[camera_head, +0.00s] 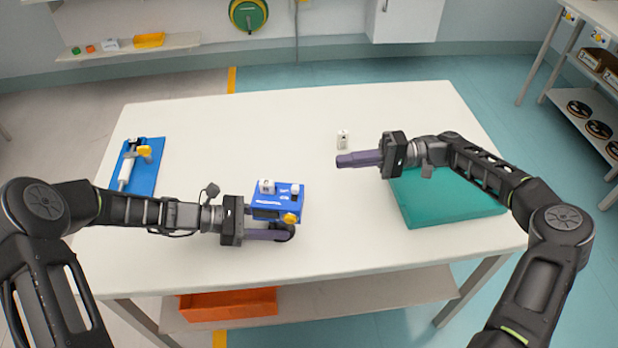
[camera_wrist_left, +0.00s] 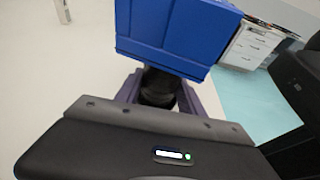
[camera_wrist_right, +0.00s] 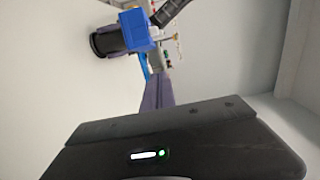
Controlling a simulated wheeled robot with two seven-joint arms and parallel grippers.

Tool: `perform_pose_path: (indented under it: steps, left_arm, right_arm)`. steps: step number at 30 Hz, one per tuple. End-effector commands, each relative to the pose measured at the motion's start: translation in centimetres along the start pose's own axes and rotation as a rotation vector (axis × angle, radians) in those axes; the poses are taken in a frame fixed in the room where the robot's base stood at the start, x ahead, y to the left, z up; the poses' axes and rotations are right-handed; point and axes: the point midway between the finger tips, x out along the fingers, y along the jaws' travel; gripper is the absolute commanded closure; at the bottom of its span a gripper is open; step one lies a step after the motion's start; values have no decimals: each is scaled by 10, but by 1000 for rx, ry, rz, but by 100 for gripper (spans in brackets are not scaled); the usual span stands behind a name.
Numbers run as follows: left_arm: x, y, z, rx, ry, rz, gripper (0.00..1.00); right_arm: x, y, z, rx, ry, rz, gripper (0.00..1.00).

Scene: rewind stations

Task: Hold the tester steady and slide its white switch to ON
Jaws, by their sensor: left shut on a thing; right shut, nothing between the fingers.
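The tester (camera_head: 265,213) is a blue box with white parts on top and a yellow knob (camera_head: 291,218) at its front right corner. My left gripper (camera_head: 280,234) is shut on the tester's black round grip, below and in front of the blue body. In the left wrist view the black grip (camera_wrist_left: 158,88) sits between the fingers under the blue body (camera_wrist_left: 175,35). Two white pieces (camera_head: 266,186) (camera_head: 295,188) show on top; I cannot tell the switch or its position. My right gripper (camera_head: 340,160) is shut and empty, to the right of the tester and apart from it.
A small white block (camera_head: 343,138) stands near the right fingertips. A teal mat (camera_head: 450,197) lies under the right arm. A blue board (camera_head: 147,178) with a white cylinder and yellow part lies at the left. The table (camera_head: 230,125) is clear behind the tester. An orange bin (camera_head: 228,304) sits below.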

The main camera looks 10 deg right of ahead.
Motion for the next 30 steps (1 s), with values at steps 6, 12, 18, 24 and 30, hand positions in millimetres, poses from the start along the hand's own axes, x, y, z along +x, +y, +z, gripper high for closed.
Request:
perform_pose_path:
  steps: [6,12,18,24,30]
  left_arm:
    - [0,-1,0,0,0,-1,77]
    - [0,-1,0,0,0,-1,77]
    - [0,-1,0,-1,0,-1,77]
    - [0,-1,0,0,0,-2,77]
    - [0,-1,0,-1,0,-1,77]
  right_arm:
    - [-15,0,4,-13,2,-36,100]
    - [-14,0,4,-11,2,-34,100]
    - [-9,0,5,-12,-4,-32,100]
    - [3,0,6,-9,-12,-30,100]
    - [25,-1,5,-10,-2,-34,100]
